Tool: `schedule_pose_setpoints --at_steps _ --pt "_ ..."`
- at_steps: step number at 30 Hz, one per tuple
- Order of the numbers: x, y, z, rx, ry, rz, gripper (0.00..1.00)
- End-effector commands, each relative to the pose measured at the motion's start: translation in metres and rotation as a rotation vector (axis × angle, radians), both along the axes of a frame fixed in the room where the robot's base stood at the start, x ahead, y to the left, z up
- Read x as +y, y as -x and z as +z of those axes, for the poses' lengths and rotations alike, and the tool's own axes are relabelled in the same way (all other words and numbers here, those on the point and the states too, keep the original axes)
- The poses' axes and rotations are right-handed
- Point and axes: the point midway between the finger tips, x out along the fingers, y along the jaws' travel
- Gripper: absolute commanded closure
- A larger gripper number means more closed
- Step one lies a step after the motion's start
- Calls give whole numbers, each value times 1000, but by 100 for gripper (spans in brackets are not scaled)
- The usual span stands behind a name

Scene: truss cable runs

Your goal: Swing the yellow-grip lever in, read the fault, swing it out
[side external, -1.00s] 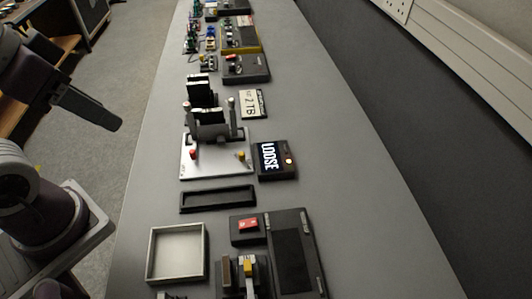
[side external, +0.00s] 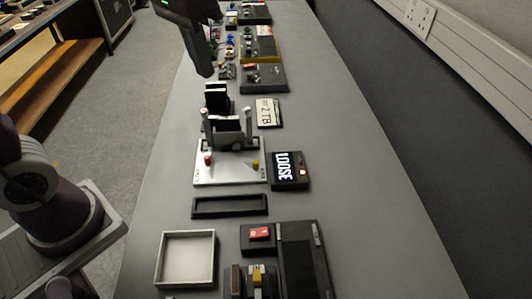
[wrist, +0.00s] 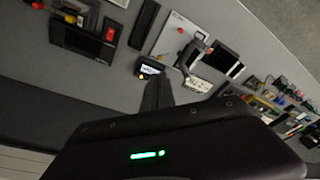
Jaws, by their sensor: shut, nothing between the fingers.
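A white-based fixture (side external: 230,176) stands mid-bench in the side view, with upright dark slabs (side external: 216,97) at its back. The yellow grip (side external: 255,163) is at its front right and a red grip (side external: 208,158) at its front left. Right of it, a small dark box (side external: 290,171) reads "LOOSE" beside a lit orange lamp. My gripper (side external: 206,72) is shut and empty, above and behind the fixture.
A "2 TB" card (side external: 268,112) lies behind the display box. In front are a black tray (side external: 230,206), an open pale tray (side external: 187,259) and a dark unit with a red switch (side external: 259,232). Several devices line the far bench. The right strip of bench is clear.

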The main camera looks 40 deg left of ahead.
Motion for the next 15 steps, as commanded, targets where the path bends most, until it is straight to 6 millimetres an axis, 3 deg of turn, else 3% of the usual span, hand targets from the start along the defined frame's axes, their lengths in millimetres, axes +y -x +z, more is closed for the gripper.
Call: schedule_pose_setpoints --at_steps 1,3,7,10,15 --pt "-2 -25 -13 49 -4 -10 100" --pt "-5 -57 -33 110 -9 -23 100" --pt "-11 -107 -86 223 -18 -49 100" --pt "-15 -134 -132 302 -24 -68 100" --pt "-20 -155 -195 392 -32 -89 100"
